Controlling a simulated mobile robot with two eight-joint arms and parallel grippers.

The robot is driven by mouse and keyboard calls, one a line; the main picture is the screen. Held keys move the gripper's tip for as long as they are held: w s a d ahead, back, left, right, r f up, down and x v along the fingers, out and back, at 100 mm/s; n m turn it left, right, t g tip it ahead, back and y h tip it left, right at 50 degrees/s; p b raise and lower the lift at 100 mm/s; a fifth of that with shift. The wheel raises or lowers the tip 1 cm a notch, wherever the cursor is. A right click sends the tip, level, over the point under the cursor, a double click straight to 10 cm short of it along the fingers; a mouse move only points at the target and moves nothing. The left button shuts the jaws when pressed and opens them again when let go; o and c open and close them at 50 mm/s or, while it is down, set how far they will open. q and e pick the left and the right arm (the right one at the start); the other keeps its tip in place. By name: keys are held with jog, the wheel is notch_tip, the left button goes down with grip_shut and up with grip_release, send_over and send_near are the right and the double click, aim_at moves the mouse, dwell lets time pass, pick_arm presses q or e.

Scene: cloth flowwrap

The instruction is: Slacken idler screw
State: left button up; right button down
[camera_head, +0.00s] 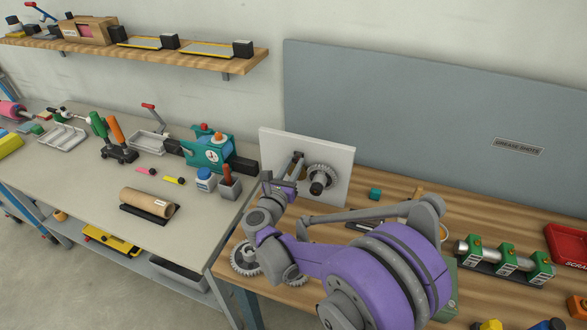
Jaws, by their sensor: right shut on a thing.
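A white upright plate (335,168) stands at the back left of the wooden bench. It carries a toothed gear (320,178) with a dark hub and, left of it, a slanted grey idler arm (297,164). My right gripper (277,184) reaches up to the plate's left side, at the lower end of the idler arm. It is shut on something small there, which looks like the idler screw. The fingers hide the screw, so its seating cannot be told. My left gripper is not in view.
Loose gears (244,260) lie at the wooden bench's left edge, below my right wrist. A teal block (375,193) lies right of the plate. A roller in green blocks (506,262) and a red tray (567,244) stand at right. A teal gauge device (207,152) is on the grey bench.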

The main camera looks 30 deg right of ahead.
jog(key=n+b, duration=0.1)
jog(key=n, duration=0.2)
jog(key=shift+f+n, duration=0.1)
jog(key=shift+n, duration=0.2)
jog(key=shift+n+b, duration=0.65)
jog(key=shift+n, duration=0.85)
jog(key=c, duration=0.7)
grip_release()
jog(key=shift+a, duration=0.1)
jog(key=b+v, duration=0.1)
jog(key=v, duration=0.9)
jog(key=shift+s+a, duration=0.2)
jog(key=shift+s, duration=0.05)
